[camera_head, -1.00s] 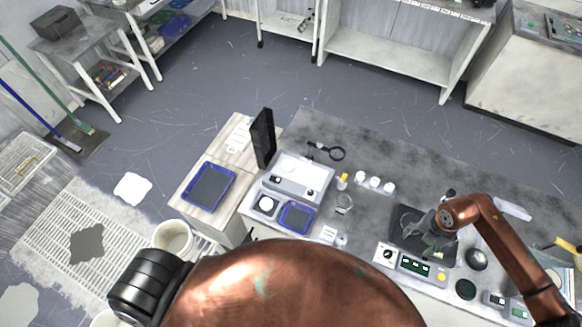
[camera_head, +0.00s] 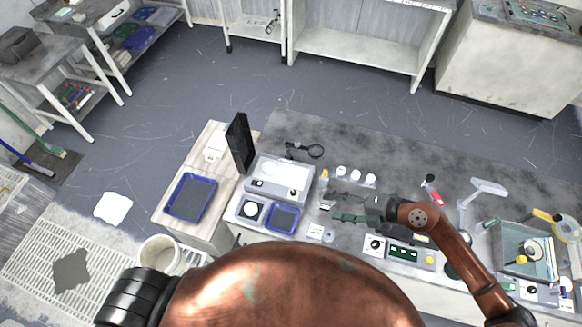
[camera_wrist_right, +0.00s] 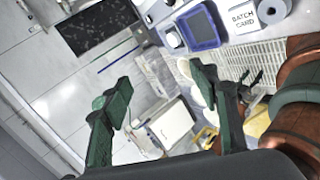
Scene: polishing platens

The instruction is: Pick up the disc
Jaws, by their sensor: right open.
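What may be the disc is a pale round piece (camera_head: 251,210) in a dark ring on a small white unit, left of the small blue tray (camera_head: 285,218) on the bench. A pale round piece also shows beside a blue tray (camera_wrist_right: 201,28) in the right wrist view, at its upper middle. I cannot tell for sure which piece the task means. My right gripper (camera_head: 329,207) is open and empty, over the bench to the right of the small blue tray. Its two green fingers (camera_wrist_right: 161,84) are spread wide in the wrist view. My left gripper is not in view.
A grey-white instrument (camera_head: 280,177) and an upright black panel (camera_head: 240,143) stand behind the trays. Several white jars (camera_head: 356,174) stand behind my right gripper. A larger blue tray (camera_head: 190,196) lies on the side cabinet. A glass tank (camera_head: 524,250) stands at the right.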

